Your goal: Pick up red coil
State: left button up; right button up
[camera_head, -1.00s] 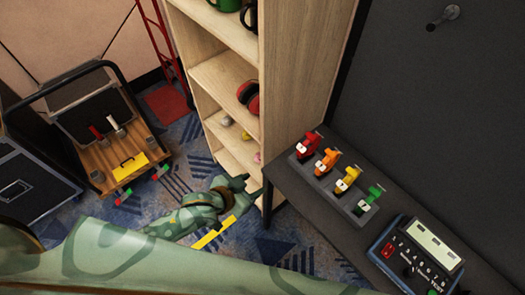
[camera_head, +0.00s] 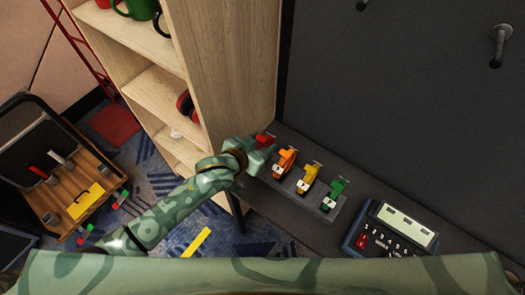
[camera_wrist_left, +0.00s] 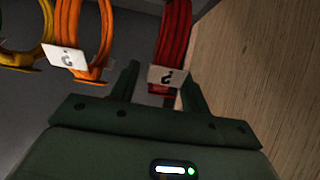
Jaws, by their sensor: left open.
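The red coil (camera_head: 264,139) hangs at the left end of a row of coils on a dark rack. In the left wrist view the red coil (camera_wrist_left: 174,45), with a white tag at its lower end, stands between the two finger lines. My left gripper (camera_head: 256,152) is at the red coil and hides part of it in the head view. In the left wrist view my left gripper (camera_wrist_left: 160,80) is open, one finger on each side of the coil; I cannot tell whether they touch it. My right gripper is not in view.
An orange coil (camera_head: 285,160), a yellow coil (camera_head: 308,178) and a green coil (camera_head: 334,197) follow to the right. A keypad device (camera_head: 390,232) sits farther right on the dark bench. The wooden shelf (camera_head: 235,70) stands close on the left.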

pick_arm(q)
jog(key=x, duration=0.3)
jog(key=shift+b, duration=0.4)
jog(key=shift+a, duration=0.1)
grip_shut()
jog(key=shift+r, duration=0.1)
